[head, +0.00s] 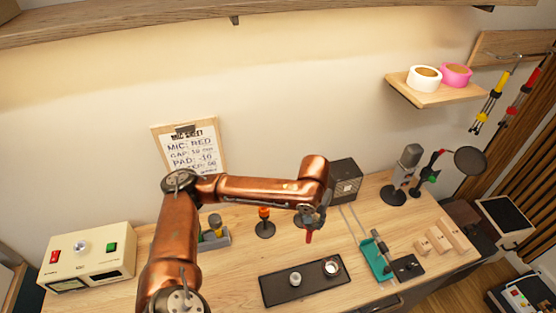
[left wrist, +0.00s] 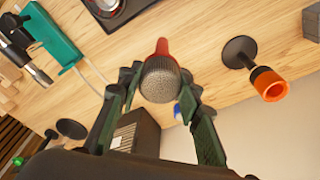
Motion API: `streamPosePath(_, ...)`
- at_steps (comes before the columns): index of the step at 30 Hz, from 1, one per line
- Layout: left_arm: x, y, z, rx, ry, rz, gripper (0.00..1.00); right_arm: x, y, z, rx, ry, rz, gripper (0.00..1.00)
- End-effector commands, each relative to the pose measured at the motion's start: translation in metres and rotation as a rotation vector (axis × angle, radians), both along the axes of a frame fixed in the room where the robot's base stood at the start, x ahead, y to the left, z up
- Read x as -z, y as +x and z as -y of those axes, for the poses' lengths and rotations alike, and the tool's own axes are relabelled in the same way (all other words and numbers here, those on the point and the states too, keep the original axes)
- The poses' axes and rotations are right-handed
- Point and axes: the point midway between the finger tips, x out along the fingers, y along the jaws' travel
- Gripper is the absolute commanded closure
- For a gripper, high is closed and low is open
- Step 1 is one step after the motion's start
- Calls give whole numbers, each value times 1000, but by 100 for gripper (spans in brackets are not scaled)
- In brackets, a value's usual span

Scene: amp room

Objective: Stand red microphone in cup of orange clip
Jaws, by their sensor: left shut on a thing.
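The red microphone (head: 309,237) hangs from my left gripper (head: 313,217), above the wooden desk in the head view. In the left wrist view my left gripper (left wrist: 162,95) has its fingers on both sides of the microphone's silver mesh head (left wrist: 160,78); the red body (left wrist: 162,46) points away, toward the desk. The orange clip (head: 264,212) stands upright on a round black base (head: 264,230), left of the gripper. In the left wrist view the orange clip (left wrist: 271,86) is to the right, apart from the microphone, its cup open. My right gripper is in neither view.
A dark tray (head: 275,295) with two small round pieces lies in front. A grey holder (head: 218,240) stands left of the clip. A black speaker box (head: 345,178) stands behind the gripper. A teal stand (head: 372,263) and wooden blocks (head: 438,240) are right.

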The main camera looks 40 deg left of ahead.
Motion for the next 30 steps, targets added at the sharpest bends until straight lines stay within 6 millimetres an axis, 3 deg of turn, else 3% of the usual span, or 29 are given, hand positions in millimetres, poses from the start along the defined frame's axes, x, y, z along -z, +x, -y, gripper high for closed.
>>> streamPosePath(1, -22, 0, -10, -38, -1, 2, 100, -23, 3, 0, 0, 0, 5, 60)
streamPosePath(3, -36, 0, -23, -95, -4, -1, 100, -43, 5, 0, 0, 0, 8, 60)
streamPosePath(18, -128, -14, -131, -508, 0, -6, 100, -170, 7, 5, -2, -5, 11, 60)
streamPosePath(24, -151, -22, -163, -621, 9, -1, 100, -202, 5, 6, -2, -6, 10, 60)
streamPosePath(30, -158, -25, -175, -666, 12, 1, 100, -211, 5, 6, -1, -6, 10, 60)
